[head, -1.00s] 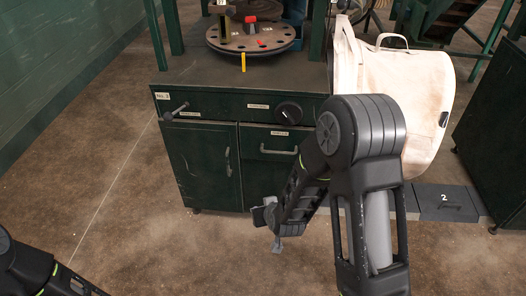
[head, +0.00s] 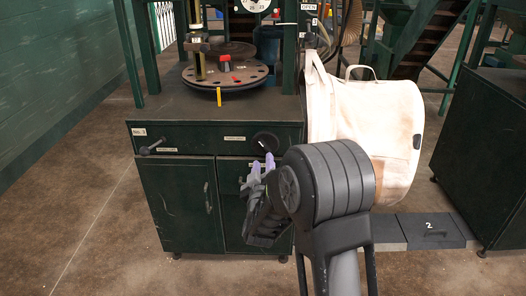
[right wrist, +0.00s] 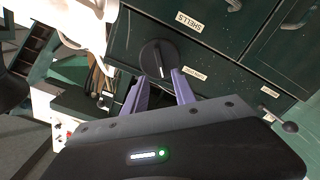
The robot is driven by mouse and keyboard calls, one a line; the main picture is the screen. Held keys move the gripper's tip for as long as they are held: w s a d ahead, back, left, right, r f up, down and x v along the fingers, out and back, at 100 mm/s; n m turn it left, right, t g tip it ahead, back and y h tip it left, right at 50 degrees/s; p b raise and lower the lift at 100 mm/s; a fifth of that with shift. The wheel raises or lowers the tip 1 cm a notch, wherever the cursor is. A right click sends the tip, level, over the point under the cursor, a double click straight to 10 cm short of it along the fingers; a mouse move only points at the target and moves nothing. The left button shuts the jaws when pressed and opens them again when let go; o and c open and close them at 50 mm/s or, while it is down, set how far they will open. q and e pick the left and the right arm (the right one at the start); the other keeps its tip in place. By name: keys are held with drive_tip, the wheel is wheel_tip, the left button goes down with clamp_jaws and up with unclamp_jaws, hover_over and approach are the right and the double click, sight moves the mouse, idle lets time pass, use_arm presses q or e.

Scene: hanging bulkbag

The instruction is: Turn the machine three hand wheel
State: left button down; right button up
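The machine three cabinet (head: 165,190) is dark green with a "No. 3" label. A round black hand wheel (head: 266,142) sits at the right of its upper front panel. The wheel also shows in the right wrist view (right wrist: 158,54), with a pale mark on its face. My right gripper (head: 262,163) is just below the wheel in the head view. In the right wrist view its two purple fingers (right wrist: 160,76) are apart, with nothing between them, and their tips point at the wheel's lower edge. Contact cannot be told. My left gripper is out of view.
A crank handle (head: 152,147) sticks out at the panel's left. A round plate (head: 228,76) with a red part is on the cabinet top. A cream bag (head: 365,125) hangs to the right, above a grey box marked 2 (head: 428,232). The floor at left is clear.

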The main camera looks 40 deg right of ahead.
sight(264, 147)
drive_tip(key=b+x, duration=0.1)
drive_tip(key=x, duration=0.5)
drive_tip(key=shift+w+d+f+b, duration=0.1)
drive_tip(key=shift+w+d+b, duration=0.15)
drive_tip(key=shift+b, duration=0.1)
drive_tip(key=shift+w+d, duration=0.25)
drive_tip(key=shift+w, duration=0.1)
drive_tip(key=shift+c, duration=0.3)
clamp_jaws()
